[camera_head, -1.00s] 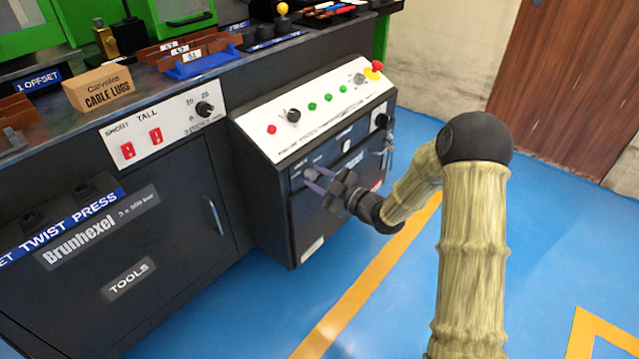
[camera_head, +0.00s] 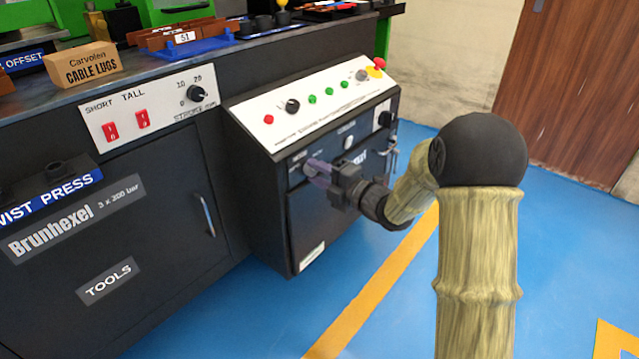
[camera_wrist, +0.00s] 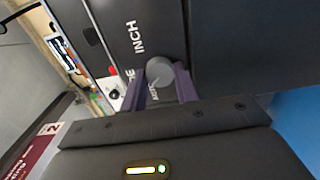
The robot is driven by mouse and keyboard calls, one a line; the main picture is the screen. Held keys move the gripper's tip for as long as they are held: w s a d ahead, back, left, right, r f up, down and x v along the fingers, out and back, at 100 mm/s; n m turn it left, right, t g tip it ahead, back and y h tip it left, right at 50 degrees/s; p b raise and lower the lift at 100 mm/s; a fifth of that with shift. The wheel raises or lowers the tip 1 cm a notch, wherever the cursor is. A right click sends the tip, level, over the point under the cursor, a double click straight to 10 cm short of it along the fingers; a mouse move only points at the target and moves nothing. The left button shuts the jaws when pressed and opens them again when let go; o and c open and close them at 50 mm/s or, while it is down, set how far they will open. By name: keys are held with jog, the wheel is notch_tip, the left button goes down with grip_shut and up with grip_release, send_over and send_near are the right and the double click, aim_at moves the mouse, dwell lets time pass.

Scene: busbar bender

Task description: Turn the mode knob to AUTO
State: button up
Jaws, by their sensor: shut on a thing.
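The mode knob (camera_wrist: 159,71) is a round grey knob on the dark front panel of the console. It sits between the two purple fingers of my gripper (camera_wrist: 161,83), which are shut on it. The word INCH reads sideways above the knob in the wrist view. A smaller label lies between the fingers, partly hidden. I cannot clearly tell which setting the knob points to. In the head view my gripper (camera_head: 314,172) reaches the left part of the console's front panel, and its fingers mostly hide the knob.
The console's sloped white panel (camera_head: 312,103) above carries buttons, a dark knob and a red emergency stop (camera_head: 379,64). Another black knob (camera_head: 385,118) and keys (camera_head: 391,155) are right of my gripper. A cabinet (camera_head: 130,230) stands left. The blue floor is clear.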

jog(key=shift+f+n+b, duration=0.1)
jog(key=shift+n+b, duration=0.35)
jog(key=shift+n, duration=0.15)
jog(key=o, duration=1)
jog(key=p+v, duration=0.6)
jog(key=v, duration=1.1)
jog(key=shift+s+d, duration=0.15)
